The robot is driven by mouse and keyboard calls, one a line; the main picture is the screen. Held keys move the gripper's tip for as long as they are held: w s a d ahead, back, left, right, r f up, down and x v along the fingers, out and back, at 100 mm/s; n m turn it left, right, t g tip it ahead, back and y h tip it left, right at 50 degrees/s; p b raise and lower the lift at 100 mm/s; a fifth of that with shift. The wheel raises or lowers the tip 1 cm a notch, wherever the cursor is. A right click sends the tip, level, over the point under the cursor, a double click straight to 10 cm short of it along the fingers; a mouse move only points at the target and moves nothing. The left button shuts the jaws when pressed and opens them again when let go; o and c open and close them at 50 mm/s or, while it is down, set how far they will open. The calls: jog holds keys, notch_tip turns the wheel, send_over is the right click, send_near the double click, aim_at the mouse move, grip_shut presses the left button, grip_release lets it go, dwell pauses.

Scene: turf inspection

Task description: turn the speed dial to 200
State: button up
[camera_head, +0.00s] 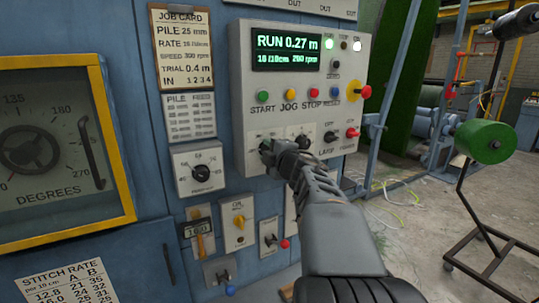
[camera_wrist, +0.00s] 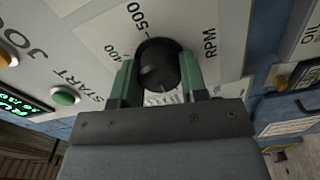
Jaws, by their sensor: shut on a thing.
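The speed dial (camera_wrist: 158,66) is a round black knob on a pale plate marked RPM, with 400 and 500 printed near it in the wrist view. My gripper (camera_wrist: 159,80) has its two green fingers closed on either side of the knob. In the head view my gripper (camera_head: 269,153) reaches the lower left of the grey control panel (camera_head: 245,90) and hides the dial there. The green display (camera_head: 286,50) reads RUN 0.27 m, with a smaller line ending in rpm; its speed figure looks like 200 but is blurred. The knob's pointer against the scale is not clear.
Another black knob (camera_head: 302,141) sits just right of my gripper. Coloured buttons, including a green START button (camera_head: 263,97), run above it. A red knob on a yellow disc (camera_head: 359,92) juts from the panel's right side. A job card (camera_head: 181,45) hangs left.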

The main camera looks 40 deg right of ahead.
dwell(0.5)
jog(key=o, duration=0.9)
jog(key=shift+o, duration=0.2)
jog(key=s+a, duration=0.2)
jog(key=s, duration=1.1)
jog(key=shift+s, duration=0.35)
jog(key=shift+w, duration=0.15)
